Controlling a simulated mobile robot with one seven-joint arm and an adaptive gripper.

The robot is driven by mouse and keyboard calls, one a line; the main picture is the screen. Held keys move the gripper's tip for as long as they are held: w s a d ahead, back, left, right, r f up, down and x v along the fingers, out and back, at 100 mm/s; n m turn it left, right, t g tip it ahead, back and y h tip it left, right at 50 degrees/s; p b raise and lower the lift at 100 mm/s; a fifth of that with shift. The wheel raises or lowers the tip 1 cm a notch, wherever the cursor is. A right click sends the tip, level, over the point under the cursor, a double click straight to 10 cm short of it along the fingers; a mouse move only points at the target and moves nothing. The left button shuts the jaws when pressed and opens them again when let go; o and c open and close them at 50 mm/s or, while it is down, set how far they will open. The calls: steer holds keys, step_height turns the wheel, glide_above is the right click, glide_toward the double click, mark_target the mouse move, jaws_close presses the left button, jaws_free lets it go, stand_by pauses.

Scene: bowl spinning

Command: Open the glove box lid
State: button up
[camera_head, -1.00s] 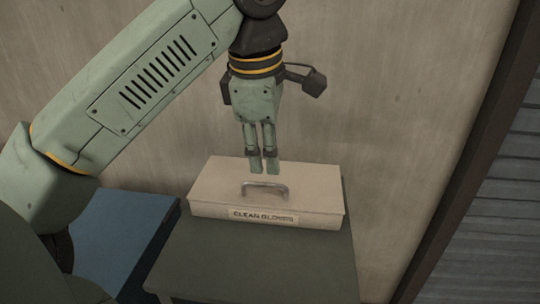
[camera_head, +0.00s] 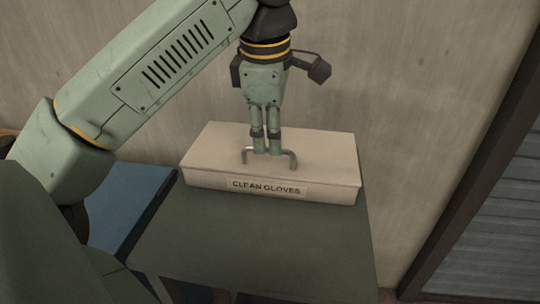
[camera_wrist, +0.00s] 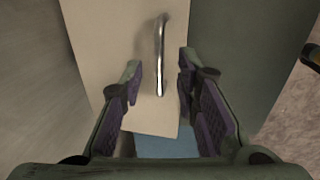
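The glove box (camera_head: 215,171) is a cream box labelled "CLEAN GLOVES", with its lid (camera_head: 305,140) shut. A metal bar handle (camera_head: 290,155) stands on the lid; it also shows in the wrist view (camera_wrist: 161,45). My gripper (camera_head: 267,152) points down at the handle, its fingertips hiding the handle's middle in the head view. In the wrist view my gripper (camera_wrist: 160,72) is open, with one finger on each side of the handle's near end and gaps on both sides. I cannot tell exactly how low the fingertips sit.
The box stands on a dark green table (camera_head: 250,235) close to a plain wall (camera_head: 430,90). A blue surface (camera_head: 125,205) lies to the left. A slatted grey panel (camera_head: 490,200) stands at the right. The table in front of the box is clear.

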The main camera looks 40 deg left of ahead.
steer(key=shift+w+a+f+b, duration=0.1)
steer(key=shift+f+b, duration=0.1)
steer(key=shift+f, duration=0.35)
steer(key=shift+w+f+b, duration=0.1)
steer(key=shift+f+b, duration=0.05)
steer(key=shift+f, duration=0.35)
steer(key=shift+c, duration=0.6)
jaws_close()
